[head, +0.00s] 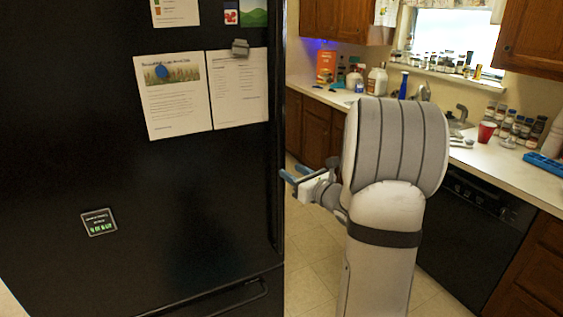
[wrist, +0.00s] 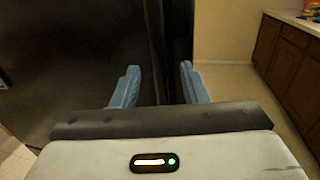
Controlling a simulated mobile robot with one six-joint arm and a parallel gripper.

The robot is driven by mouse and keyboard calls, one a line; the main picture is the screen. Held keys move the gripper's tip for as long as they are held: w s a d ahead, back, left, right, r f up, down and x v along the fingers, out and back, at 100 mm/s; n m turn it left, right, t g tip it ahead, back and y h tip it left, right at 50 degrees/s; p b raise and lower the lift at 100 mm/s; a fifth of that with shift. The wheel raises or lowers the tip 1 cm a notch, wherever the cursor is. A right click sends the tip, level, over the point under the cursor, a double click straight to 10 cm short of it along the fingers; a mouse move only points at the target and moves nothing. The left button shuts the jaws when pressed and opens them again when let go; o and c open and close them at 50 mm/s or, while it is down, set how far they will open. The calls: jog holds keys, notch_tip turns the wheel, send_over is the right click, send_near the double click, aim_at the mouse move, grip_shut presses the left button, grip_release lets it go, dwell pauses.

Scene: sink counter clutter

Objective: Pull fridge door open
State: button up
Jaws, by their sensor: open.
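The black fridge (head: 150,240) fills the left side of the head view, and its door looks closed. Its dark front (wrist: 70,60) also shows in the wrist view. My gripper (head: 290,174) is beside the fridge's right edge in the head view. The dark vertical edge of the fridge lies ahead of and between the fingers. I cannot tell whether a finger touches it. A lower handle (head: 240,298) shows near the bottom of the fridge.
Papers (head: 175,95) hang on the fridge front. A counter (head: 490,155) with bottles, jars and a red cup (head: 486,131) runs along the right, above a black dishwasher (head: 480,230). Clear tiled floor (head: 312,250) lies between fridge and cabinets.

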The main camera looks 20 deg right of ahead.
aim_at(282, 165)
jog(key=p+x, duration=0.1)
jog(key=x, duration=0.5)
jog(key=shift+w+a+p, duration=0.15)
jog(key=shift+w+p, duration=0.15)
grip_shut()
